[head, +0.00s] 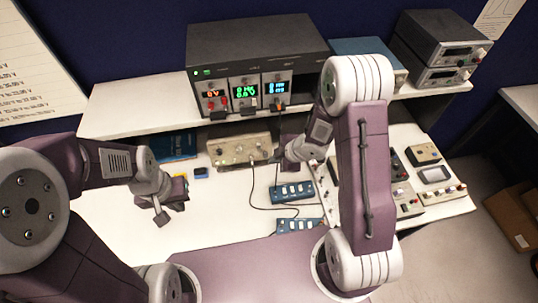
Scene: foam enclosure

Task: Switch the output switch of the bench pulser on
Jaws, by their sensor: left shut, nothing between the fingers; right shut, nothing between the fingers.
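A beige instrument box (225,151) with knobs and sockets along its front stands on the bench under the shelf. It looks like the bench pulser, but its label and output switch are too small to read. My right gripper (279,157) is shut and empty at the right end of this box; its arm hides part of the area there, and I cannot tell whether it touches. My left gripper (162,216) is shut and empty over the left part of the white bench, in front of and left of the box.
A dark power supply (255,45) with lit displays stands on the shelf (135,108). Blue switch boxes (292,191) with black cables lie mid-bench. Several panels and meters (436,175) fill the right side.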

